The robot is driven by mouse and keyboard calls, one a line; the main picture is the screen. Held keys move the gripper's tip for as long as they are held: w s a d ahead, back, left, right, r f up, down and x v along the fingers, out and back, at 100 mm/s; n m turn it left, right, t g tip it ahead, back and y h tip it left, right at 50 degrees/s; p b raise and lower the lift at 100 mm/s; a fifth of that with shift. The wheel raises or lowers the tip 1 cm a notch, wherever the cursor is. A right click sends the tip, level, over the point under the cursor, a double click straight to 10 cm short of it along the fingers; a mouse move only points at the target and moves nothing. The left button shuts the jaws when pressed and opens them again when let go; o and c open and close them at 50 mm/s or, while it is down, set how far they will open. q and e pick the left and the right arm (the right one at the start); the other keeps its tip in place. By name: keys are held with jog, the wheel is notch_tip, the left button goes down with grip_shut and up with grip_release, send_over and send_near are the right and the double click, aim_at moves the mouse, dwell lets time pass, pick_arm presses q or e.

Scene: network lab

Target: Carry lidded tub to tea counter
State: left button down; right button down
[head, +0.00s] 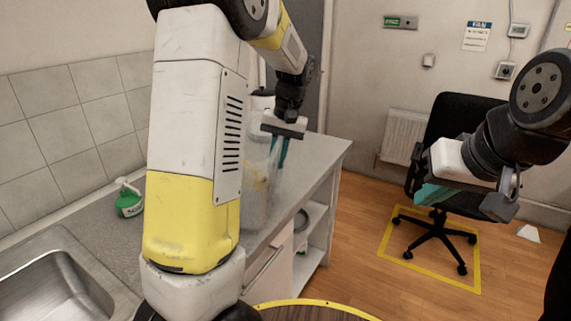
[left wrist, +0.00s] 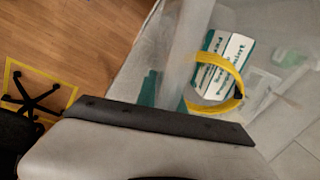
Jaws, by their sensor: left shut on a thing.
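The tub (head: 257,208) is clear and see-through, partly hidden behind my left arm in the head view. It is over the grey counter, and I cannot tell whether it rests on it. My left gripper (head: 279,152) is shut on the tub's upper part, pointing down. In the left wrist view, the tub (left wrist: 275,25) fills the upper right, with a yellow curved piece and a white box with green print showing through it. The lid cannot be made out clearly. My right gripper (head: 465,200) is away from the tub, before the chair; its opening is unclear.
The grey counter (head: 318,150) runs along the tiled wall, with open shelves below its end. A green bottle (head: 129,200) and a steel sink (head: 50,285) are at the left. A black office chair (head: 455,120) stands inside a yellow floor outline. Wooden floor lies between.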

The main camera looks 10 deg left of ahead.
pick_arm(q)
jog(key=shift+w+a+f, duration=0.1)
jog(key=shift+a+f, duration=0.1)
jog(key=shift+f, duration=0.4)
jog(key=shift+w+a+f, duration=0.1)
jog(key=shift+a+f, duration=0.05)
jog(key=shift+f, duration=0.4)
jog(key=shift+w+a+f, duration=0.1)
jog(key=shift+a+f, duration=0.1)
jog(key=shift+f, duration=0.4)
jog(key=c, duration=1.5)
grip_release()
jog(key=shift+f, duration=0.15)
jog(key=shift+o, duration=0.2)
